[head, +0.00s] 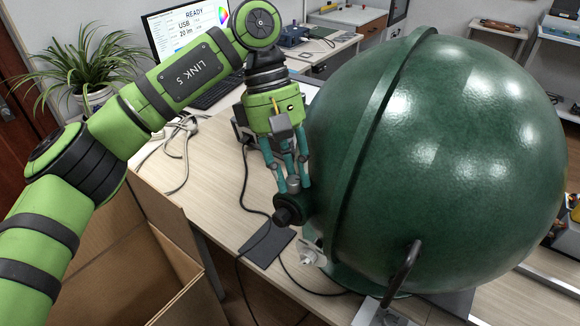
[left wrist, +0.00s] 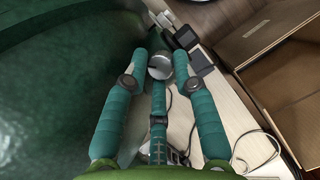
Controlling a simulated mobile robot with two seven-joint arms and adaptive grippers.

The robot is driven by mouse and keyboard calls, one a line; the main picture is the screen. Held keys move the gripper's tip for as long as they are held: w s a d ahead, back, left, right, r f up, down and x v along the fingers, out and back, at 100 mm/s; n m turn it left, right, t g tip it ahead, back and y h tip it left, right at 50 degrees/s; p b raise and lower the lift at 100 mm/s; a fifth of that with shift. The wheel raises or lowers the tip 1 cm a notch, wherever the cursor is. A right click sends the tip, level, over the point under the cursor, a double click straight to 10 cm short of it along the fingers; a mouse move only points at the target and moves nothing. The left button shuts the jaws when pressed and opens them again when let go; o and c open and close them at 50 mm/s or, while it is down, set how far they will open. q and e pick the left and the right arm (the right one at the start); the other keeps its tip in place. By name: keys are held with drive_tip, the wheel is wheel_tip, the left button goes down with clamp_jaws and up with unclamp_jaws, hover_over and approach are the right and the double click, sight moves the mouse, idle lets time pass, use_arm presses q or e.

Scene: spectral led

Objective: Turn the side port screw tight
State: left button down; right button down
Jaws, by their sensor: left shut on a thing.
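A large dark green sphere (head: 460,150) with a raised seam band stands on the table. Its side port (head: 289,209) is a dark short tube on the sphere's left side. The side port screw (left wrist: 160,66) is a silver, slotted round head in the left wrist view. My left gripper (head: 292,182) reaches down to the port from above, its teal fingers closed around the screw. In the left wrist view the fingertips (left wrist: 158,58) stand at the screw's sides. The screw's thread is hidden, so its depth cannot be told. My right gripper is out of view.
An open cardboard box (head: 130,260) stands at the lower left. A black handle (head: 403,268) sticks up at the sphere's front. A monitor (head: 190,38), a plant (head: 88,70) and cables (head: 180,150) lie behind my left arm. Bare tabletop (head: 222,190) shows left of the port.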

use_arm(q)
drive_tip(key=shift+s, duration=0.1)
drive_tip(key=c, duration=1.1)
unclamp_jaws()
drive_tip(key=shift+o, duration=0.2)
drive_tip(key=shift+s+d, duration=0.1)
drive_tip(key=shift+s, duration=0.05)
drive_tip(key=shift+r, duration=0.1)
drive_tip(key=shift+w+r, duration=0.25)
drive_tip(key=v, duration=1.1)
drive_tip(key=shift+r, duration=0.25)
drive_tip(key=shift+s, duration=0.1)
